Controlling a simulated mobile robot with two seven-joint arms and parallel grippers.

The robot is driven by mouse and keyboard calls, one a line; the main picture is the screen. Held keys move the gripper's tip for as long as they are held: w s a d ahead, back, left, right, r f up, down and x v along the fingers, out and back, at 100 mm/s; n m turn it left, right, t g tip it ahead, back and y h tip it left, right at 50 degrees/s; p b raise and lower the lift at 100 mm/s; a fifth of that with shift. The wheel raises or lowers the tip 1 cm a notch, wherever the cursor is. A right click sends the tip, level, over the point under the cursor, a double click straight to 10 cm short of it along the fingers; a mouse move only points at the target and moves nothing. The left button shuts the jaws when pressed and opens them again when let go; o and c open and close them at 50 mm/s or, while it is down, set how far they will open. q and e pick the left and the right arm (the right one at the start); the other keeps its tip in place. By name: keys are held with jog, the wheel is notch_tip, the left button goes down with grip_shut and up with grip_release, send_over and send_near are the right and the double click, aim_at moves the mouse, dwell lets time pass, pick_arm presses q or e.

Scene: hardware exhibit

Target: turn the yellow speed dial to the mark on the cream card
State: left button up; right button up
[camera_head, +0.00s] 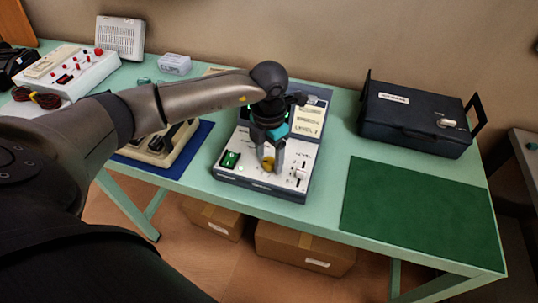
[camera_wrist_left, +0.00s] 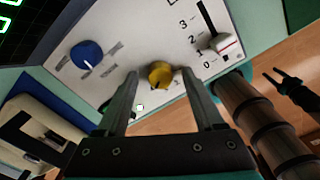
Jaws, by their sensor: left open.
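The yellow speed dial (camera_head: 267,163) is on the sloped white panel of the control box (camera_head: 258,190). My left gripper (camera_head: 269,165) points down at it with fingers open. In the left wrist view the yellow dial (camera_wrist_left: 160,74) shows beyond and between the two fingertips (camera_wrist_left: 159,78), with a gap visible on each side. I cannot tell whether either finger touches it. Cream cards (camera_head: 309,119) with print stand on the raised back part of the box; their marks are too small to read. A dark clawed shape (camera_wrist_left: 285,85), probably my right gripper, shows at right.
A white slider (camera_wrist_left: 224,43) with a 0 to 3 scale is right of the dial, and a blue dial (camera_wrist_left: 87,55) is left. A dark case (camera_head: 415,118) and clear green mat (camera_head: 410,205) are to the right.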

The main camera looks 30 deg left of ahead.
aim_at(269, 160)
pick_arm(q)
notch_tip(269, 160, up, 15)
jog(key=p, duration=0.2)
jog(key=shift+r, duration=0.15)
dwell(0.7)
